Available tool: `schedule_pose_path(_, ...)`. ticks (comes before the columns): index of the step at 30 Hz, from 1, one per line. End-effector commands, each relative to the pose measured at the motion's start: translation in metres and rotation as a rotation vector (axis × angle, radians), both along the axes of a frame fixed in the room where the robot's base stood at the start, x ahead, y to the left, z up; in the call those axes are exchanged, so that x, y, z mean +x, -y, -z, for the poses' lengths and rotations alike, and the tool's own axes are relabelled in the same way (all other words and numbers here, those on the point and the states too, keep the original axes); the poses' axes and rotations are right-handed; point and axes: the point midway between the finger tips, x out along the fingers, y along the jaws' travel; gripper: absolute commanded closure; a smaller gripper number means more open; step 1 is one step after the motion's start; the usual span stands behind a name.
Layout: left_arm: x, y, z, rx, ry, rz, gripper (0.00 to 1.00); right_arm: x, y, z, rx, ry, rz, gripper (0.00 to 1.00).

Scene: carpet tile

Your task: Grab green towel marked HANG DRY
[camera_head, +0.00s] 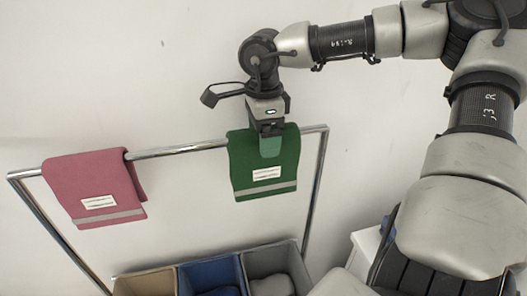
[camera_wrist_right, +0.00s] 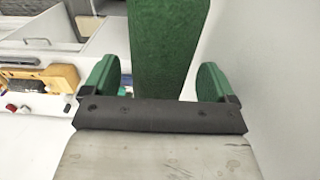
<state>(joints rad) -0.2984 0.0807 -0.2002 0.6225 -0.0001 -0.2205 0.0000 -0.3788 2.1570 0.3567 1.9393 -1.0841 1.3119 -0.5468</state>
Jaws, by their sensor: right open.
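A green towel (camera_head: 262,182) hangs folded over the metal rail, with a white label and a grey stripe near its lower edge. The label's print is too small to read. My right gripper (camera_head: 270,146) is at the top of this towel, pointing down, with its green fingers in front of or around the cloth. In the right wrist view the towel (camera_wrist_right: 167,45) runs edge-on between the two spread fingers of my right gripper (camera_wrist_right: 158,78), with gaps on both sides. My left gripper is not in view.
A pink towel (camera_head: 92,182) with a similar label hangs on the rail (camera_head: 180,151) to the left. Below stand a tan bin (camera_head: 146,284), a blue bin (camera_head: 208,268) and a grey bin (camera_head: 268,259). A white wall is behind the rack.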

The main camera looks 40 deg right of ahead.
Motion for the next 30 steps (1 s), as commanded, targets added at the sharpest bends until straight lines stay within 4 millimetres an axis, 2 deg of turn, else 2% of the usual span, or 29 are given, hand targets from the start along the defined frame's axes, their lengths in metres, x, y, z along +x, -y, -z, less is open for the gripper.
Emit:
schedule_pose_path(3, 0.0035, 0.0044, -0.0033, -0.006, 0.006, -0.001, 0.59, -0.0003, 0.0002, 0.0067, 0.000, 0.000, 0.000, 0.13)
schedule_pose_path(9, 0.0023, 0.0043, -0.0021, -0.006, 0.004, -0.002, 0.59, -0.0001, 0.0002, 0.0075, 0.000, 0.001, 0.001, 0.13)
schedule_pose_path(24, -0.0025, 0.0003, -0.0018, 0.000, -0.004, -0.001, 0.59, -0.0001, 0.0001, 0.0069, 0.000, 0.001, 0.000, 0.89)
schedule_pose_path(30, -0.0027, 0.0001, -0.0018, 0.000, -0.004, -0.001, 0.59, 0.0002, 0.0000, 0.0063, 0.000, 0.002, 0.000, 0.89)
